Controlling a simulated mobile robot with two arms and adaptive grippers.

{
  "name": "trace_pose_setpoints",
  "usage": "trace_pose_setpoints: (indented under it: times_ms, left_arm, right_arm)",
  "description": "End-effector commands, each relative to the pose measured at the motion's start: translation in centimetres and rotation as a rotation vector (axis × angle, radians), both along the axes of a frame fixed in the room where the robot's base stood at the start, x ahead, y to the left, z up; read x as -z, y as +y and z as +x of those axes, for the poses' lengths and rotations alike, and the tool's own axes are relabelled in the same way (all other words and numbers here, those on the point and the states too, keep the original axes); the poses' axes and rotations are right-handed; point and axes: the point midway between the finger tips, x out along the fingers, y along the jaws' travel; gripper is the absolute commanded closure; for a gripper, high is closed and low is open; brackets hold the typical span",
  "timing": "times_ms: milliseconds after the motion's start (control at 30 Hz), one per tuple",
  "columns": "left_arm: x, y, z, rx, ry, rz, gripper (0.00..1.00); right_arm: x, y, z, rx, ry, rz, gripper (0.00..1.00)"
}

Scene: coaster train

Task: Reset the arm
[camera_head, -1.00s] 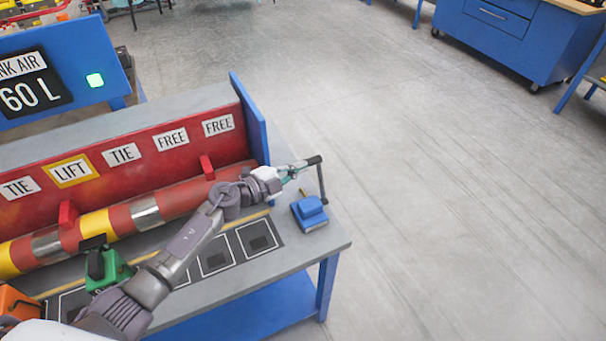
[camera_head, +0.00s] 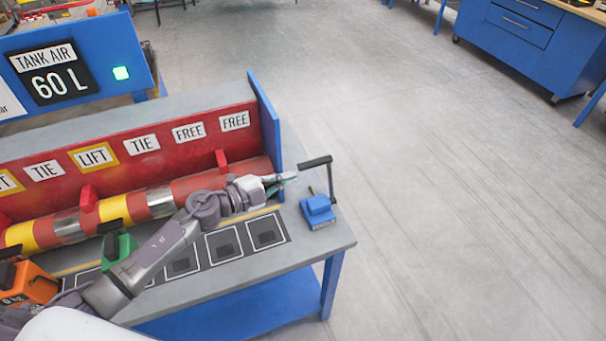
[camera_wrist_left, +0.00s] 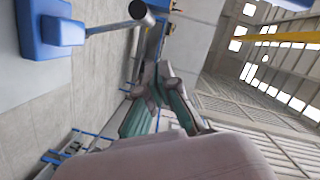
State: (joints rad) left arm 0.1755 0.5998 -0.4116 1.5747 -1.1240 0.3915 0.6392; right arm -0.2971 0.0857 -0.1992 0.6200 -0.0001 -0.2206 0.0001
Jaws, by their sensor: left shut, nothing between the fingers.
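My left arm reaches in from the lower left over the workbench. Its left gripper (camera_head: 284,179) is shut and empty, just left of the black handle of the blue crank device (camera_head: 318,210). In the left wrist view the gripper (camera_wrist_left: 155,75) has its fingertips together, and the crank device (camera_wrist_left: 45,30) shows at the upper left with its handle beside the fingers. My right gripper is not in view.
The workbench (camera_head: 330,245) carries a striped pipe (camera_head: 184,187) before a red labelled panel (camera_head: 60,190). A green box (camera_head: 120,247) and an orange box (camera_head: 35,284) stand at the left. A blue cabinet (camera_head: 510,45) is far right. The floor right of the bench is clear.

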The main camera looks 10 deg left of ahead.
Motion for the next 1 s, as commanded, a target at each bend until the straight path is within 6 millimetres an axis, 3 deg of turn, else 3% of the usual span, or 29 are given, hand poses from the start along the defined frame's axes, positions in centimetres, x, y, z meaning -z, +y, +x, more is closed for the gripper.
trace_pose_setpoints:
  times_ms: [133, 433, 567, 667, 767, 833, 1000]
  left_arm:
    - [-0.1, 1.1, -1.3, 0.001, 0.0, 0.0, 1.0]
    - [-0.7, 1.3, -1.8, -0.021, -0.005, -0.023, 1.0]
    - [-2.2, 1.1, -2.0, -0.167, -0.021, -0.144, 1.0]
    - [-3.0, 2.3, -2.8, -0.393, 0.016, -0.287, 1.0]
    - [-1.9, 4.7, -5.1, -0.661, 0.143, -0.405, 1.0]
    - [0.0, 6.1, -7.8, -0.832, 0.281, -0.453, 1.0]
    - [4.7, 7.0, -15.4, -1.091, 0.646, -0.472, 1.0]
  right_arm:
    - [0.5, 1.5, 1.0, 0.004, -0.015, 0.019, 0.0]
    - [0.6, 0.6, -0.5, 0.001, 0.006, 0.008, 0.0]
    - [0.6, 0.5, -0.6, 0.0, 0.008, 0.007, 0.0]
    - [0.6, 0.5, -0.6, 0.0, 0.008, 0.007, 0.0]
    - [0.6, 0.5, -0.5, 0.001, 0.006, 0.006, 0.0]
    - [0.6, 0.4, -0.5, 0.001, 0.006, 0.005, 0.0]
    - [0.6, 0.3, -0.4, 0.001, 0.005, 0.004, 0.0]
